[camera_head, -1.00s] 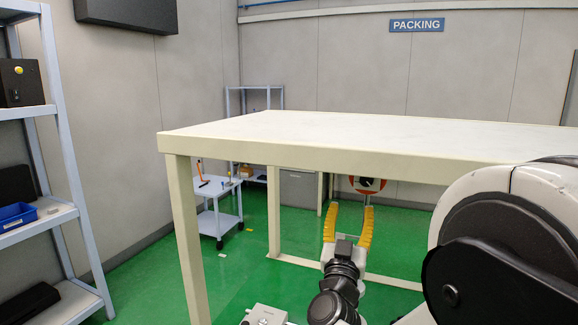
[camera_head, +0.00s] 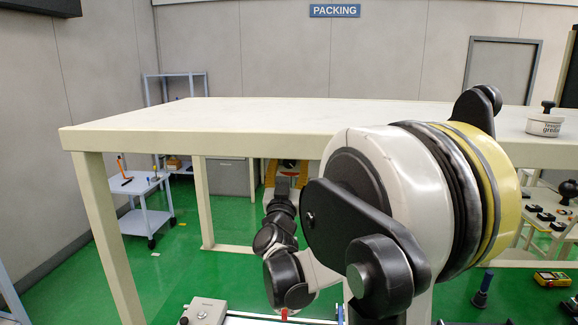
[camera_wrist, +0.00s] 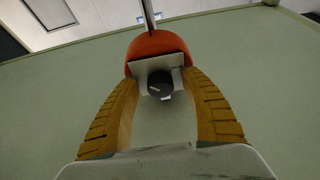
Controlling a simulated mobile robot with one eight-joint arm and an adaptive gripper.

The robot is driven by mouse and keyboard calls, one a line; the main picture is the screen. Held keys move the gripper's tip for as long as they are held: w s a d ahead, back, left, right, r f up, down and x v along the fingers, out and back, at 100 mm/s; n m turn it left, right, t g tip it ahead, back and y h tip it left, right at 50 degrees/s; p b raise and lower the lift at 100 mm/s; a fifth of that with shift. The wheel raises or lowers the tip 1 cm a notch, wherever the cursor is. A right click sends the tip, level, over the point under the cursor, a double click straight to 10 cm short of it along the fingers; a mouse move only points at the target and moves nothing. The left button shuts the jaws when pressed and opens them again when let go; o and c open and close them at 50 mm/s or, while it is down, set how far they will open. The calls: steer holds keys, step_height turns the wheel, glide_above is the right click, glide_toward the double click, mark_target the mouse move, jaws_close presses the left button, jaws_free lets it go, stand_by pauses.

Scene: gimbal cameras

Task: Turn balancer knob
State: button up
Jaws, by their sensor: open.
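The balancer (camera_wrist: 158,46) is an orange-red housing hanging from a dark strap in the wrist view. Its round black knob (camera_wrist: 160,86), with a pale mark, sits on a light plate on the near side. My gripper (camera_wrist: 160,78) is open, with its yellow ribbed fingers at the left and right of the plate and knob. Space shows between each finger and the knob; whether a fingertip touches the plate or housing I cannot tell. In the head view my gripper (camera_head: 287,170) is just below the table edge, with a small part of the red balancer (camera_head: 288,162) between the fingers.
A large white-topped table (camera_head: 220,112) spans the head view above my gripper. A small cart (camera_head: 146,200) with tools stands at the left. A grease tub (camera_head: 545,122) stands at the table's right end. A grey box (camera_head: 208,312) is at the bottom front.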

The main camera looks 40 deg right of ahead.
jaws_close()
steer(key=shift+m, duration=0.4)
steer(key=m+g, duration=0.1)
steer(key=m, duration=0.2)
steer(key=m+g+h, duration=0.1)
steer(key=m+g, duration=0.1)
steer(key=m, duration=0.1)
steer(key=shift+w+a+r+h, duration=0.1)
steer(key=shift+w+a+h, duration=0.05)
steer(key=shift+h, duration=0.15)
steer(key=m+g+p, duration=0.1)
steer(key=m+g, duration=0.1)
steer(key=m, duration=0.2)
steer(key=m+g+p, duration=0.1)
steer(key=m, duration=0.3)
steer(key=shift+r+m+g, duration=0.1)
steer(key=shift+m+g, duration=0.3)
